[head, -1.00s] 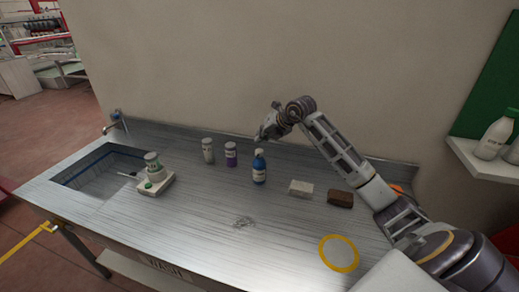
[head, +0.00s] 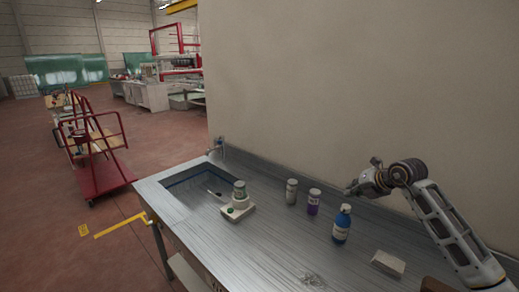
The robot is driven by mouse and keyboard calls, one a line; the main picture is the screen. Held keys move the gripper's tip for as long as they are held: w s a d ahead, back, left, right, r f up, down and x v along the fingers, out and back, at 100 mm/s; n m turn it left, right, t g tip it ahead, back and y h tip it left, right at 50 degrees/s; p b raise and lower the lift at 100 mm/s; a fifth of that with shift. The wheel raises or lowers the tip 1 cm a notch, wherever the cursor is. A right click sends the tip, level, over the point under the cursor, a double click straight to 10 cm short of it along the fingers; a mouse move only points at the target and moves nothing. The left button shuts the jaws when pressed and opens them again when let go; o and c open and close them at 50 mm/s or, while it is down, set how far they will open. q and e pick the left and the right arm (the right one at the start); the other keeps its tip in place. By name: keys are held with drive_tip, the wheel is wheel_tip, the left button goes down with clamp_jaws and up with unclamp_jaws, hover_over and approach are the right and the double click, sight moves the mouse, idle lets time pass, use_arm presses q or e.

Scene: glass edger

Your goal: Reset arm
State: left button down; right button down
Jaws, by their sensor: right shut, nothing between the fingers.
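My right gripper (head: 359,184) is in the head view at the right, above the back of the metal sink table (head: 262,248). It is shut and empty, close to the wall and apart from the bottles below. My right arm comes in from the right edge. My left gripper is not in view.
A red cart (head: 98,165) stands on the open floor at left.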

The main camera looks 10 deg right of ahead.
wheel_tip(320, 180, up, 9)
drive_tip(key=p, duration=0.9)
drive_tip(key=shift+r+p, duration=0.5)
